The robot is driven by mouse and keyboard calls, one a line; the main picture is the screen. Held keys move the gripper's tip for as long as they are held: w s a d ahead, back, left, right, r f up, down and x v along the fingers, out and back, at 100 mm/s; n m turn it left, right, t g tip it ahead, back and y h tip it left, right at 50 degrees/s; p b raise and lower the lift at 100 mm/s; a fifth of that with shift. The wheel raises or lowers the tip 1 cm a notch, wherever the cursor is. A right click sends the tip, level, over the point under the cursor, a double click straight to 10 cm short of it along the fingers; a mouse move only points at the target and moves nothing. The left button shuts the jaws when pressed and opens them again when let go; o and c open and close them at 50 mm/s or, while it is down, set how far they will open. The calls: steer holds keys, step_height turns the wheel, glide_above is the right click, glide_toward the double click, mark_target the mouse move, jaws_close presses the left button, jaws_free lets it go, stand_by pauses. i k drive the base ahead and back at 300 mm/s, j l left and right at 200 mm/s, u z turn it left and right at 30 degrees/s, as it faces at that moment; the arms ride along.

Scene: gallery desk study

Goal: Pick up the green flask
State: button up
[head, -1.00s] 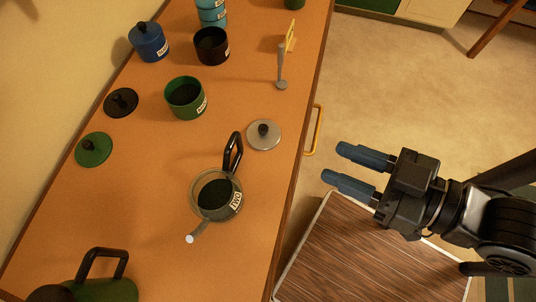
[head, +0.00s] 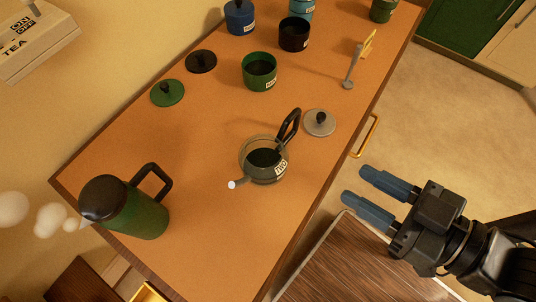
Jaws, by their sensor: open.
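The green flask (head: 142,218) stands on the orange desktop (head: 190,140) at its near left end. It has a dark lid (head: 101,197), a black handle on its right side and a pale spout on its left with whitish puffs beside it. My gripper (head: 369,190) is open and empty. It is off the desk's right side at the lower right, far from the flask, with its blue fingers pointing left.
A glass teapot (head: 263,165) stands between the flask and my gripper, with a grey lid (head: 319,123) behind it. Green (head: 259,75), black (head: 293,36) and blue (head: 239,18) canisters stand farther back. A yellow handle (head: 366,136) juts from the desk's side.

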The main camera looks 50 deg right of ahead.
mark_target(116, 204)
steer(key=l+u, duration=0.1)
steer(key=u, duration=0.35)
steer(key=k+u, duration=0.1)
steer(key=u, duration=0.35)
steer(key=k+l+u, duration=0.1)
steer(key=u, duration=0.35)
steer(key=k+u, duration=0.1)
steer(key=u, duration=0.35)
steer(key=k+l+u, duration=0.1)
steer(key=k, duration=0.3)
steer(key=i+l, duration=0.2)
steer(key=l, duration=0.2)
